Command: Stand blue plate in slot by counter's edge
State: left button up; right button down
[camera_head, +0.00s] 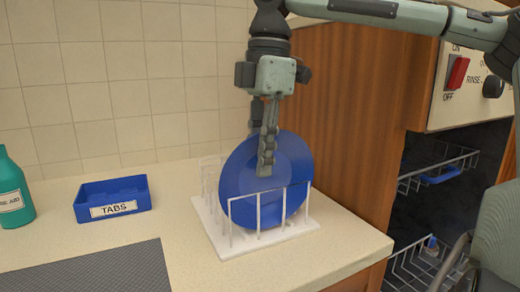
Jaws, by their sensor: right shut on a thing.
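The blue plate (238,183) stands on edge in the white rack (228,248) on the counter, behind the rack's front wires. It is near upright and slightly tilted. My right gripper (266,165) comes down from above and is shut on the plate's upper part, one finger in front of its face. The far finger and the plate's lower contact with the rack are partly hidden. The rack sits close to the counter's right edge. My left gripper is not in view.
A blue box labelled TABS (112,199) and a teal bottle (12,190) stand at left. A dark grey mat (100,272) lies in front. A wooden panel (335,110) and an open dishwasher with wire racks (430,180) are at right.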

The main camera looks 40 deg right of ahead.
jog(key=c, duration=1.3)
grip_release()
jog(key=shift+c, duration=0.2)
jog(key=r, duration=0.8)
jog(key=d+r, duration=0.1)
jog(key=r, duration=0.3)
jog(key=shift+s, duration=0.15)
